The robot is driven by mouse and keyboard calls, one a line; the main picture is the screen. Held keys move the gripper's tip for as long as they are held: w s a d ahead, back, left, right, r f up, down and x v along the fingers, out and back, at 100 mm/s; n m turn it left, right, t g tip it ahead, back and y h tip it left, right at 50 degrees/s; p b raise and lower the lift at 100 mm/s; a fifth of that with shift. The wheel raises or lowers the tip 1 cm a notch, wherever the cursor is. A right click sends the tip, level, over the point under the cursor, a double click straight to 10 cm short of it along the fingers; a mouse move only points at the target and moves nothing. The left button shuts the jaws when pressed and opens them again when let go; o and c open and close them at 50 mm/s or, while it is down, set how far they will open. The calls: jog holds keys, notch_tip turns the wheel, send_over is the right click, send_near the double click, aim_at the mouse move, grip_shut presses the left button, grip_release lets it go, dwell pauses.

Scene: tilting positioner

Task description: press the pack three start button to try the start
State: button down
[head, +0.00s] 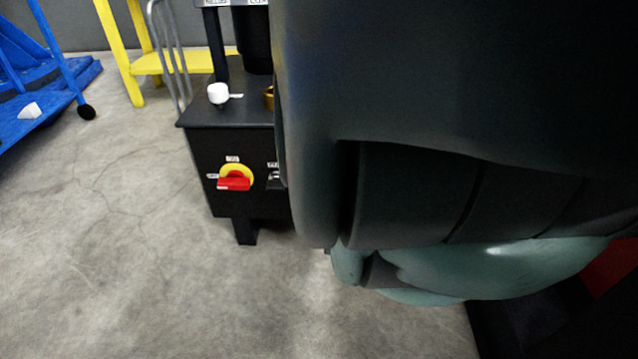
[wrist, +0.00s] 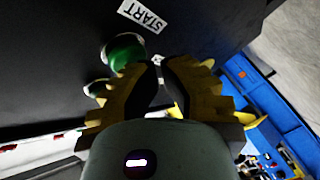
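In the wrist view a green round button (wrist: 125,51) sits on a dark panel below a white START label (wrist: 143,15). Its pack number cannot be read. A second green round part (wrist: 97,89) lies to its lower left, partly behind the left finger. My gripper (wrist: 160,74) has yellow ridged fingers with dark pads. The tips are close together with a narrow gap and nothing between them. They are just right of and below the button in the picture; contact cannot be seen. In the head view my arm hides the gripper and the buttons.
In the head view a black cabinet (head: 229,116) carries a red-and-yellow rotary switch (head: 236,177) and a white knob-like part (head: 218,93) on top. A yellow stand (head: 117,52) and a blue frame (head: 40,70) are behind left. Grey floor (head: 110,250) is clear at left.

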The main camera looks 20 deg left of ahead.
jog(key=shift+w, duration=0.25)
jog(key=shift+s, duration=0.1)
dwell(0.5)
jog(key=shift+s+d+p, duration=0.2)
jog(key=shift+s+p, duration=0.35)
jog(key=shift+s, duration=0.2)
jog(key=shift+s+r, duration=0.1)
jog(key=s+p, duration=0.1)
jog(key=s, duration=0.1)
jog(key=s+d+p, duration=0.1)
jog(key=s, duration=0.1)
jog(key=shift+s+d+p, duration=0.2)
jog(key=shift+s+p, duration=0.1)
jog(key=shift+p, duration=0.05)
dwell(0.5)
